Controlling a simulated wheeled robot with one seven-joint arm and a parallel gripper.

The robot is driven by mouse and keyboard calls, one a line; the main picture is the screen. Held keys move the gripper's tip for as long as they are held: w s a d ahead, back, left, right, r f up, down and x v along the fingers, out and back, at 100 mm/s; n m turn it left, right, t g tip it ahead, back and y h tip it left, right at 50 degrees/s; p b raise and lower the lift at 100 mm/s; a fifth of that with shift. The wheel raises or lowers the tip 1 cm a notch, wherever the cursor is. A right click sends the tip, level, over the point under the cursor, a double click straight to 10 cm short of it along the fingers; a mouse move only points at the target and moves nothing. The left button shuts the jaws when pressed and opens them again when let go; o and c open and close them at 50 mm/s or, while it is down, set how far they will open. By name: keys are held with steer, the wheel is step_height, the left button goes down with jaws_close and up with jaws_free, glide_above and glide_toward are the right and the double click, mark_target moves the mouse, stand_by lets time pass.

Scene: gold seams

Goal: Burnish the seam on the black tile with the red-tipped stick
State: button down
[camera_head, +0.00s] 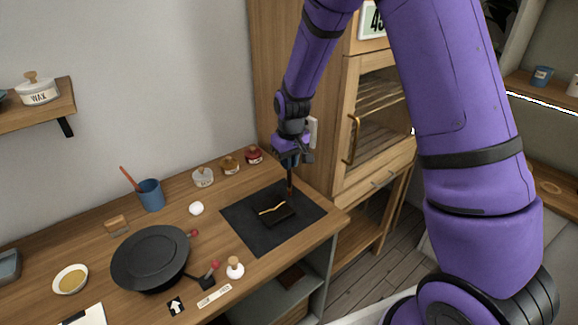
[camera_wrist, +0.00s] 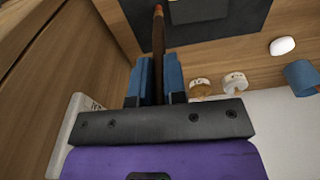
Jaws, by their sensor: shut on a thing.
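The black tile (camera_head: 281,218) lies on the dark mat (camera_head: 245,232), with a gold seam (camera_head: 272,209) across it. My gripper (camera_head: 290,163) is above the mat's far right part, shut on a dark brown stick (camera_head: 290,184) that points down. In the wrist view my gripper (camera_wrist: 159,75) has its blue fingers on either side of the stick (camera_wrist: 158,45), whose far end is a red-orange tip (camera_wrist: 158,9). The tip is close to the tile's far right side; contact cannot be told. Part of the tile (camera_wrist: 197,12) shows at the wrist view's top edge.
A blue cup (camera_head: 151,196) holding a red-ended tool, a black pan (camera_head: 150,260), a white egg-shaped thing (camera_head: 196,208) and several small jars stand left of and behind the mat. A wooden cabinet (camera_head: 350,140) rises close behind and right of my gripper.

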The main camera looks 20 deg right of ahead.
steer(key=shift+r, duration=2.95)
